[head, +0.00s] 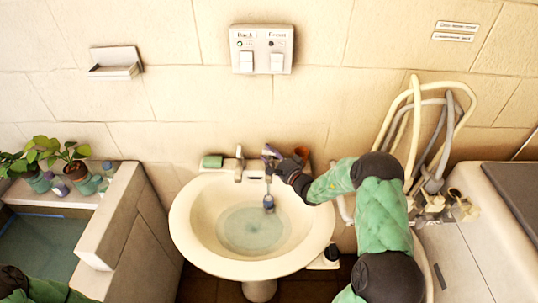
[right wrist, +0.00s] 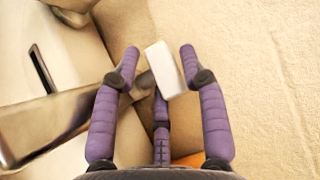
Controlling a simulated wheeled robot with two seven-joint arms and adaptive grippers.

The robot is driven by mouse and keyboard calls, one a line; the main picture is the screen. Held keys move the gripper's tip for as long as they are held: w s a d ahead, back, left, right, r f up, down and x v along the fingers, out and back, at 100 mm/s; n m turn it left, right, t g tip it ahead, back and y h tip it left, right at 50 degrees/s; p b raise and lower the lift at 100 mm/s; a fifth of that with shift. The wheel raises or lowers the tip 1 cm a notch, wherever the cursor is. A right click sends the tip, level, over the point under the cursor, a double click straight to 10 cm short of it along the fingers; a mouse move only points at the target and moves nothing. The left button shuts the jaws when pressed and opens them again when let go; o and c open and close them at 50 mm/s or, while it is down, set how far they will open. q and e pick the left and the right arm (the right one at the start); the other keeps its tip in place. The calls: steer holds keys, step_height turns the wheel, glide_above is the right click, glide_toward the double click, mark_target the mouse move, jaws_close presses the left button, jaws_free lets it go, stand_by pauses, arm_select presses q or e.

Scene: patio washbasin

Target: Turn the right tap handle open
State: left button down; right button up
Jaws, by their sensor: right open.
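The washbasin (head: 190,225) stands against the tiled wall, with some water (head: 252,230) in its bowl. The left tap (head: 239,165) stands clear on the back rim. My right gripper (head: 270,155) is over the right tap at the back rim and hides much of it. In the right wrist view my right gripper (right wrist: 158,55) is open, with purple fingers spread. The white block-like right tap handle (right wrist: 165,70) lies between the fingertips, close to the lower finger. The metal tap body (right wrist: 45,125) runs to the left. Whether any finger touches the handle, I cannot tell. My left gripper is out of view.
A green soap bar (head: 212,161) lies on the rim's left, and a terracotta cup (head: 302,153) is behind my right gripper. A switch panel (head: 261,49) is on the wall. Hoses (head: 415,120) hang at right. Potted plants (head: 75,172) stand on the left ledge.

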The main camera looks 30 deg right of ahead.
steer(key=shift+w, duration=0.5)
steer(key=shift+a, duration=0.1)
jaws_close()
steer(key=shift+n+g+y+b, duration=0.3)
steer(key=shift+n+y+b, duration=0.5)
steer(key=shift+y, duration=0.5)
jaws_free()
